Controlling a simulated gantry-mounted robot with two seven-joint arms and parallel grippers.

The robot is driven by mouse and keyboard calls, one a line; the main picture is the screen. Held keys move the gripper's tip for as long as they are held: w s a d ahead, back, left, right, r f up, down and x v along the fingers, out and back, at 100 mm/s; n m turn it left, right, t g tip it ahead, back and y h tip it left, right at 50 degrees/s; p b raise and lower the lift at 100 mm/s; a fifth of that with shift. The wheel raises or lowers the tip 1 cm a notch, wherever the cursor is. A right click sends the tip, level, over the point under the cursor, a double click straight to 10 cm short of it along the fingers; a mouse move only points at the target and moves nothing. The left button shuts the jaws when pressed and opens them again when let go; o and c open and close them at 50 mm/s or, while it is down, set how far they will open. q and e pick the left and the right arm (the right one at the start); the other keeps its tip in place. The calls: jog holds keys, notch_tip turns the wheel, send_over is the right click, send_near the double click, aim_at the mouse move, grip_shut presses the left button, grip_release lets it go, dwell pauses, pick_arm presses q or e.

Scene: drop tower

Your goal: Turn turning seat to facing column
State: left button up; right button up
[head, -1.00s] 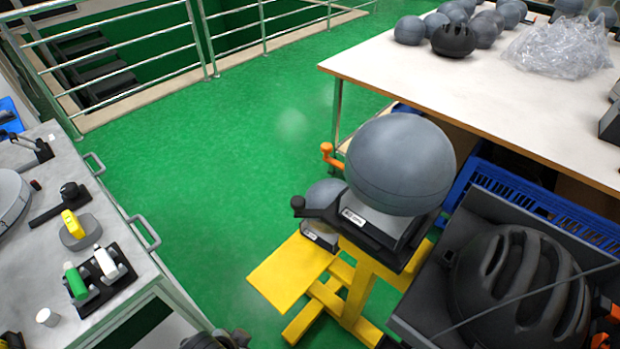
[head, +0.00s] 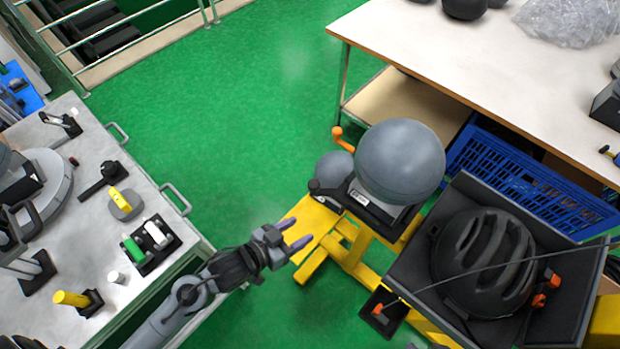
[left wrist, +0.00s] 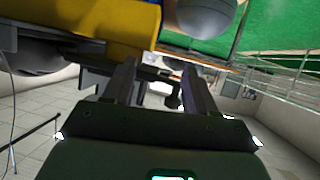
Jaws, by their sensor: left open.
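A large grey ball-shaped headform (head: 400,160) rests on a dark labelled seat (head: 385,208), seemingly the turning seat, on a yellow stand (head: 352,240). A black lever with a round knob (head: 314,186) sticks out from its left side. An orange handle (head: 341,137) stands behind it, and a smaller grey ball (head: 334,168) sits beside it. My left gripper (head: 299,233) is open and empty, left of and nearer than the seat, apart from the lever. In the left wrist view its open fingers (left wrist: 160,80) show below the yellow stand (left wrist: 95,22). I cannot make out the column.
A black helmet (head: 484,262) lies in a dark tray (head: 425,225) to the right. A blue crate (head: 530,188) and a white-topped table (head: 450,60) stand behind. A metal bench (head: 85,215) with several tools is at left. Green floor (head: 240,130) lies clear between.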

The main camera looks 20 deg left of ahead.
pick_arm(q)
jog(key=w+m+h, duration=0.1)
jog(key=h, duration=0.1)
jog(key=m+g+h+b, duration=0.2)
jog(key=m+g+h, duration=0.2)
jog(key=m+h, duration=0.35)
send_near(314, 183)
jog(key=shift+h, duration=0.35)
jog(key=x, duration=0.3)
jog(key=b+x, duration=0.1)
jog(key=x, duration=0.6)
jog(key=shift+f+b, duration=0.4)
grip_shut()
